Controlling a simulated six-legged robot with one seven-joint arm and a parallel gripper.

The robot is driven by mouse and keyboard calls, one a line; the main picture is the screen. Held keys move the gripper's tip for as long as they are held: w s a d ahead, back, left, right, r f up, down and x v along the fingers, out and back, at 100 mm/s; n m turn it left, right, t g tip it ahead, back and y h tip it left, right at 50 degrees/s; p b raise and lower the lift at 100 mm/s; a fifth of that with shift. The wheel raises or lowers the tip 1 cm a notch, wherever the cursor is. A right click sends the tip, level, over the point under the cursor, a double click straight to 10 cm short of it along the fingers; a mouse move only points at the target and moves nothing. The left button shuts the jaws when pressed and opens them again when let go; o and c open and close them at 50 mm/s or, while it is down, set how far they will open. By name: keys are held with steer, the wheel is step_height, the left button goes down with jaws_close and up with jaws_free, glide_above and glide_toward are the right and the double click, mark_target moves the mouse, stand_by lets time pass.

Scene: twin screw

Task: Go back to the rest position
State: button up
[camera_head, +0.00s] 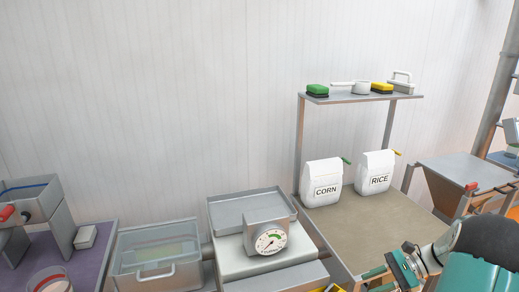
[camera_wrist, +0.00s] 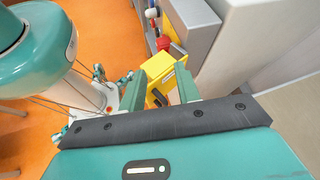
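My gripper (camera_head: 374,278) is at the bottom right of the head view, low by the front of the table with the bags. In the wrist view my gripper (camera_wrist: 157,84) shows two teal fingers standing apart, with nothing held between them. A yellow part (camera_wrist: 159,70) with a label and black marks shows beyond the gap. The tips are partly cut off in the head view.
White bags marked CORN (camera_head: 322,184) and RICE (camera_head: 375,173) stand on the table (camera_head: 365,222) under a shelf (camera_head: 350,98). A scale (camera_head: 265,241) and a clear lidded box (camera_head: 155,258) are left of it. Orange floor (camera_wrist: 40,130) shows below.

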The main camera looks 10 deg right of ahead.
steer(key=s+a+r+n+g+h, duration=0.1)
steer(key=a+r+n+h, duration=0.4)
steer(key=a, duration=0.4)
steer(key=s+a+r+n+g+h, duration=0.15)
steer(key=a+r+n, duration=0.25)
steer(key=a+r, duration=0.4)
steer(key=s+a+r+n+t+h, duration=0.5)
steer(key=s+a+n, duration=0.4)
steer(key=a, duration=0.2)
steer(key=shift+s+a+r+h, duration=0.35)
steer(key=shift+r, duration=0.05)
